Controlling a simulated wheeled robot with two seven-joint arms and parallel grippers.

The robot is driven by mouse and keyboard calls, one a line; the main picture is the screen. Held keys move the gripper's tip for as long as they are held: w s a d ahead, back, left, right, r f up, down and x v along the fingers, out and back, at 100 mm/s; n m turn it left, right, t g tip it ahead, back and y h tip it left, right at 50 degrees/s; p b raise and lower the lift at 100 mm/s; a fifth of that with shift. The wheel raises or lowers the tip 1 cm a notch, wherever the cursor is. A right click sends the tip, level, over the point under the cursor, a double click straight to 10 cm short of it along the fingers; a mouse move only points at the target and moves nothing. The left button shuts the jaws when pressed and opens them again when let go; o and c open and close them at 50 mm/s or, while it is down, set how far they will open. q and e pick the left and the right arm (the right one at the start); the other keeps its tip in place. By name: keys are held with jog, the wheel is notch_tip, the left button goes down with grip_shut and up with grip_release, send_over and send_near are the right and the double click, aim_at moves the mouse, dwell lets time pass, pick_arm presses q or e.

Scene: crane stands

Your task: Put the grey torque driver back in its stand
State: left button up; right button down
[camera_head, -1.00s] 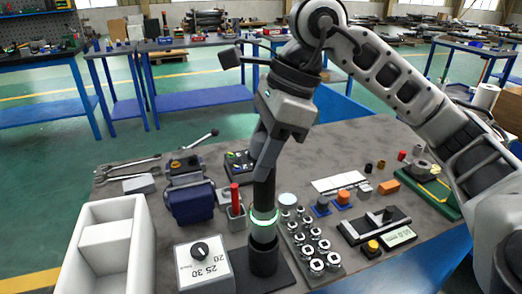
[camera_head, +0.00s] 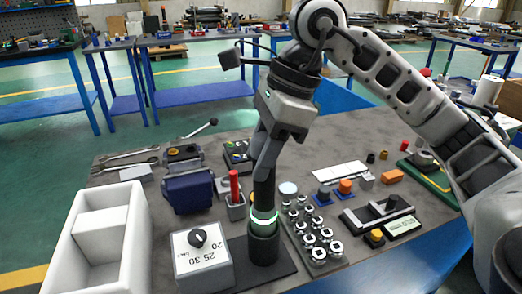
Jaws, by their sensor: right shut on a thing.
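The grey torque driver (camera_head: 264,190) stands upright, with a glowing green-white ring (camera_head: 263,217) around its lower part. Its lower end is inside the dark cylindrical cup of its stand (camera_head: 263,249), and the ring sits just at the cup's rim. My right gripper (camera_head: 267,155) is above the stand, pointing down, shut on the driver's upper part. Its fingers hide part of the driver's top. How deep the driver's tip sits in the cup is hidden. My left gripper is not in view.
A white dial box (camera_head: 202,262) stands close left of the stand, and a tray of sockets (camera_head: 314,238) close right. A red-handled tool (camera_head: 235,192) stands behind.

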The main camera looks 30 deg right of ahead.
jog(key=shift+f+b, duration=0.35)
jog(key=shift+f, duration=0.1)
jog(key=c, duration=0.9)
grip_release()
jog(key=shift+r, duration=0.1)
jog(key=shift+c, duration=0.2)
jog(key=shift+o, duration=0.6)
jog(key=shift+p+v, duration=0.7)
jog(key=shift+v, duration=0.15)
jog(key=shift+p+v, duration=1)
jog(key=shift+v, duration=0.6)
